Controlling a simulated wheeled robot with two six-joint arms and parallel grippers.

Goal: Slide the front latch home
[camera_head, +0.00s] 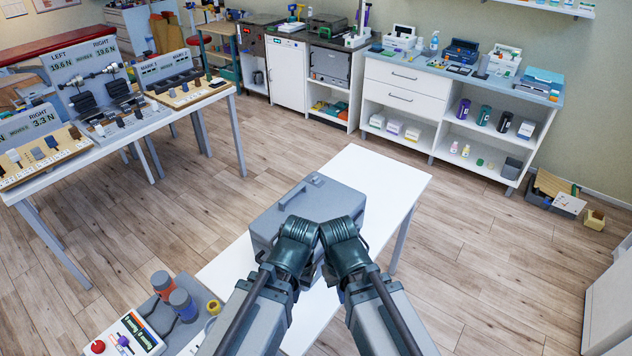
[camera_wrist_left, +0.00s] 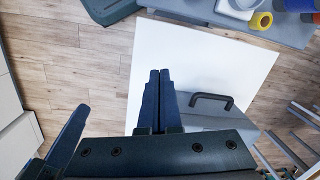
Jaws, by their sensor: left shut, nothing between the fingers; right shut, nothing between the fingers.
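A grey case (camera_head: 343,194) stands closed on a white table (camera_head: 395,180), with small raised fittings (camera_head: 314,179) on its far top edge. My left gripper (camera_head: 300,232) and right gripper (camera_head: 339,231) are close together over the case's near side and hide much of it. In the left wrist view, the left fingers (camera_wrist_left: 158,76) are shut and empty over the table, just left of the case (camera_wrist_left: 200,122) and its dark handle (camera_wrist_left: 212,98). I cannot make out the front latch. Whether the grippers touch the case is unclear.
The white tabletop is bare beyond the case. At lower left, a grey bench (camera_head: 185,338) carries red and blue rolls and a device with a screen (camera_head: 130,337). A display table (camera_head: 130,130) stands at left and a white cabinet (camera_head: 430,90) at the back. Open floor lies between.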

